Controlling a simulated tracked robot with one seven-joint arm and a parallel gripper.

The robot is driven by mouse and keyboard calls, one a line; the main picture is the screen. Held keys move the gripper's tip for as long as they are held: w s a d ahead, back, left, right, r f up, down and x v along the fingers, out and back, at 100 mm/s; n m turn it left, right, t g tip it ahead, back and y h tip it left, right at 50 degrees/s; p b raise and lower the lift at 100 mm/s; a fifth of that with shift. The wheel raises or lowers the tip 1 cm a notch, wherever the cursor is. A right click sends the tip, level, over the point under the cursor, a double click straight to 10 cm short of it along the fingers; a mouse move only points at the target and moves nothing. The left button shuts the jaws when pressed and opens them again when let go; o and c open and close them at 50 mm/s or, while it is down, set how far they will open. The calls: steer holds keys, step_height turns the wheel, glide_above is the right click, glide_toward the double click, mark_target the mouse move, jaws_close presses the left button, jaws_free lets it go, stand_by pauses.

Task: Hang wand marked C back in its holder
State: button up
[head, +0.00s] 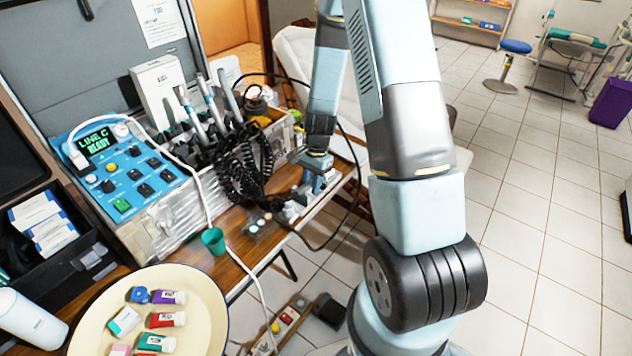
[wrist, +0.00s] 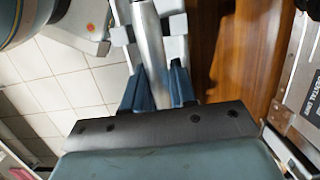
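The dental unit (head: 150,200) stands at left in the head view; its display (head: 97,142) reads LINE C READY. Several silver and white wands (head: 210,100) stand in the holders behind it, beside coiled black hoses (head: 243,165). I cannot read a letter on any wand. My gripper (head: 314,180) is low over the right end of the wooden bench, right of these hoses. In the wrist view, a smooth silver wand-like cylinder (wrist: 150,45) runs between the two fingers of my gripper (wrist: 150,30). It is close to both fingers; firm contact is not clear.
A cream tray (head: 212,320) with several small coloured packs is at front left. A black hose (head: 345,130) loops past my arm. A foot pedal (head: 328,310) is on the floor. Tiled floor (head: 560,240) is open at right.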

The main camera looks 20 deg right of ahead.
jaws_close()
steer(key=shift+s+a+v, duration=0.2)
steer(key=shift+v, duration=1)
steer(key=shift+s+a+v, duration=0.15)
steer(key=shift+a+v, duration=0.05)
steer(key=shift+v, duration=1.05)
steer(key=shift+s+a+v, duration=0.2)
steer(key=shift+a+v, duration=0.05)
steer(key=shift+v, duration=0.95)
steer(key=shift+r, duration=0.35)
